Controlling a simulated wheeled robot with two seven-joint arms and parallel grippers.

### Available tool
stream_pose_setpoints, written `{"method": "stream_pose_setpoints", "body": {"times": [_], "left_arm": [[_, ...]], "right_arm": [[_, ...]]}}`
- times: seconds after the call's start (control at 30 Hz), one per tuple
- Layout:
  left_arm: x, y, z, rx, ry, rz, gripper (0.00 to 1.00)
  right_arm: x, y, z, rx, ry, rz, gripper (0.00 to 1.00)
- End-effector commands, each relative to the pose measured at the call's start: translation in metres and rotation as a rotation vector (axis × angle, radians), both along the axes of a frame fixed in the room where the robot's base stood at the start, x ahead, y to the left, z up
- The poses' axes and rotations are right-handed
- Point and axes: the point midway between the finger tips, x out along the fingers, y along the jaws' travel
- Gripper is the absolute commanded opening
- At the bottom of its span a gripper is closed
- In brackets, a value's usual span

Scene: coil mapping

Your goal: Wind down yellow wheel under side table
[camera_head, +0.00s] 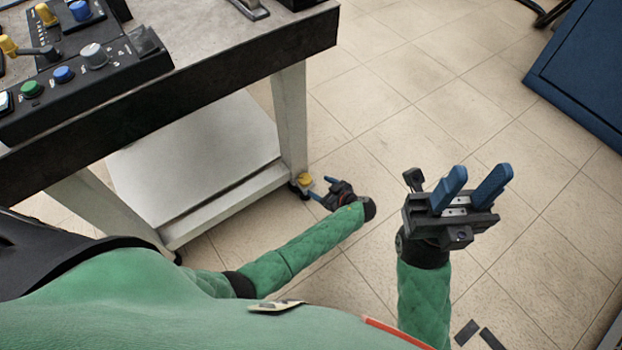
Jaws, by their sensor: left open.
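The yellow wheel (304,180) is a small yellow part at the foot of the side table's right leg, near the floor. The side table (290,115) has a dark top edge, pale legs and a pale lower shelf. My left gripper (322,189) is low beside the yellow wheel, with its blue fingers pointing left toward it. The fingers look apart, and whether one touches the wheel cannot be told. My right gripper (470,190) is raised over the floor to the right, its two blue fingers wide apart with nothing between them.
A control panel (80,75) with coloured knobs sits on the table top at the upper left. The lower shelf (200,155) is bare. A dark blue cabinet (585,70) stands at the upper right. The tiled floor (400,110) between is clear.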

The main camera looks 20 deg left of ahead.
Motion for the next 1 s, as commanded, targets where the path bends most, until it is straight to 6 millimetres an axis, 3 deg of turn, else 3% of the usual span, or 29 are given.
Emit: {"method": "stream_pose_setpoints", "body": {"times": [0.27, 0.7, 1.0], "left_arm": [[0.007, 0.013, -0.006, -0.004, -0.011, 0.004, 0.71], [0.03, 0.06, -0.029, -0.005, -0.007, 0.003, 0.71], [0.033, 0.064, -0.031, -0.007, -0.007, 0.003, 0.71]], "right_arm": [[0.0, 0.0, -0.003, 0.0, 0.004, 0.002, 0.36], [0.003, 0.003, -0.004, 0.008, -0.01, 0.019, 0.36], [0.002, 0.004, -0.004, 0.011, -0.006, 0.025, 0.36]]}}
